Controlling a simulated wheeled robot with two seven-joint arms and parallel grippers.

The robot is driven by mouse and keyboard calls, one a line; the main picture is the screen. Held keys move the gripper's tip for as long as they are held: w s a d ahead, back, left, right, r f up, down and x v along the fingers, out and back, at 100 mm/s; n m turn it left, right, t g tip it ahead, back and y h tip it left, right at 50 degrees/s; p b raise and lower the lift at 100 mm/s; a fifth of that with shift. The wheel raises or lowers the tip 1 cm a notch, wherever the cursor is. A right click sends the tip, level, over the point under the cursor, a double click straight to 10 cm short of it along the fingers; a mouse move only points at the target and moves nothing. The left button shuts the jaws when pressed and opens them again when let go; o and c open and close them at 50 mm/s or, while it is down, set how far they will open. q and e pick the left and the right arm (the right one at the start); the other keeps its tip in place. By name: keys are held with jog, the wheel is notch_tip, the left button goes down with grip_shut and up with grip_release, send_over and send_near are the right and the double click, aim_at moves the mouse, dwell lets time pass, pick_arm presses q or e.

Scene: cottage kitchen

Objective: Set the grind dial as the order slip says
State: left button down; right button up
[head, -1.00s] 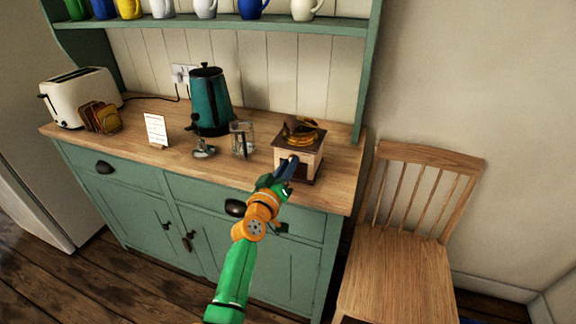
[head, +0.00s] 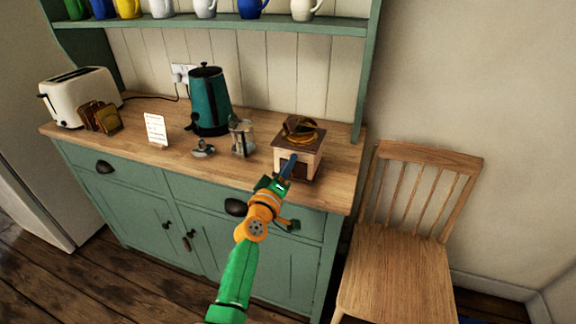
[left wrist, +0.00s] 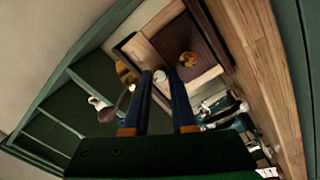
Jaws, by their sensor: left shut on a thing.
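The coffee grinder (head: 311,162) stands near the right end of the worktop, with a brass bowl (head: 300,131) on its dark wooden top. In the left wrist view its front (left wrist: 190,52) shows a dark drawer with a brass knob (left wrist: 187,60). A small pale round dial (left wrist: 160,75) sits above that drawer. My left gripper (head: 287,166) is at the grinder's front; its blue fingers (left wrist: 167,76) are shut on the dial. The dial's marks cannot be read. The order slip (head: 156,129) stands upright on the worktop; its writing is too small to read. My right gripper is out of view.
Left of the grinder are a glass jar (head: 242,138), a small metal item (head: 203,148), a teal kettle (head: 209,100), a toast rack (head: 99,117) and a toaster (head: 78,96). A wooden chair (head: 403,275) stands to the right. Mugs line the shelf (head: 210,26) above.

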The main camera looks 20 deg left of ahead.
pick_arm(q)
jog(key=shift+r, duration=0.1)
jog(key=c, duration=0.7)
grip_release()
jog(key=s, duration=0.4)
jog(key=s+p, duration=0.1)
jog(key=s, duration=0.2)
jog(key=shift+a+f, duration=0.15)
jog(key=shift+f, duration=0.1)
